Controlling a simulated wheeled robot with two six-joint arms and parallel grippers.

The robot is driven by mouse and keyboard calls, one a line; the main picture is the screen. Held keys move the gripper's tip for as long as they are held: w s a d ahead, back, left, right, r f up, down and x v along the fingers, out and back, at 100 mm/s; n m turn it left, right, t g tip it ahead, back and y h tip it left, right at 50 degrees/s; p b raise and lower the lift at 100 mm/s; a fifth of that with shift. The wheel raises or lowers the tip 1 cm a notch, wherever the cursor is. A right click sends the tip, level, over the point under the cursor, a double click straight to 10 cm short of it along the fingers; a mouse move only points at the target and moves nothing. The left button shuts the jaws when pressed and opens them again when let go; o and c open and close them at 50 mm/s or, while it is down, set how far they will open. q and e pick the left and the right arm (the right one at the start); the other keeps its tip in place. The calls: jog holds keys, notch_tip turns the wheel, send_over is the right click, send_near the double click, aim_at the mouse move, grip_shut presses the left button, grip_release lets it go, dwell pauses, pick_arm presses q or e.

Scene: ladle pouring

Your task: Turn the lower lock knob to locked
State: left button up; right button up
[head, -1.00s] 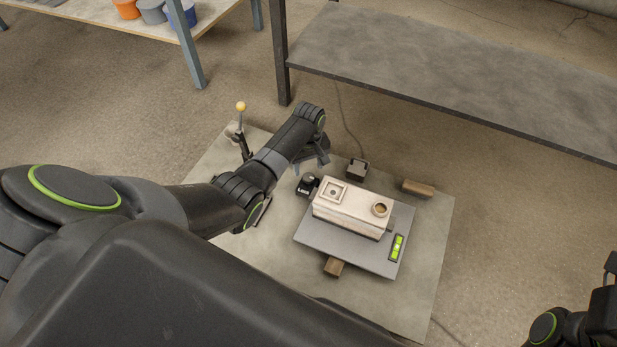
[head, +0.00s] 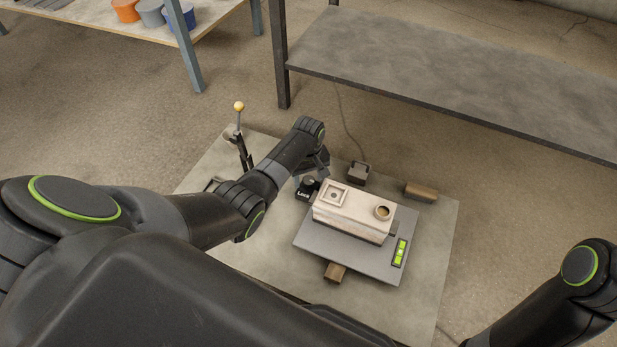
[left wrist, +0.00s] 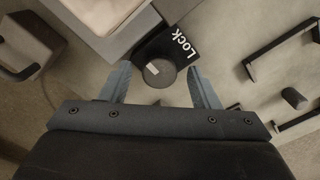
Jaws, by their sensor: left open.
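The lock knob (left wrist: 159,72) is a round black knob with a pale mark, on a black block with the white word "Lock" (left wrist: 184,44). In the head view the lock block (head: 304,193) sits at the left corner of the grey plate, beside the pale mould box. My left gripper (left wrist: 155,88) is open, with one finger on either side of the knob in the left wrist view; I cannot tell whether they touch it. In the head view my left gripper (head: 312,172) is just behind the block, its fingers partly hidden. My right arm is at the lower right, its gripper out of view.
The pale mould box (head: 352,212) stands on the tilting grey plate (head: 340,256) with a green level (head: 400,252). A lever with a yellow ball (head: 239,106) stands at left. A dark pedal-like block (head: 358,172) and wooden blocks (head: 420,192) are nearby. A shelf (head: 450,80) is behind.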

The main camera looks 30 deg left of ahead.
pick_arm(q)
jog(key=shift+c, duration=0.5)
jog(key=c, duration=0.9)
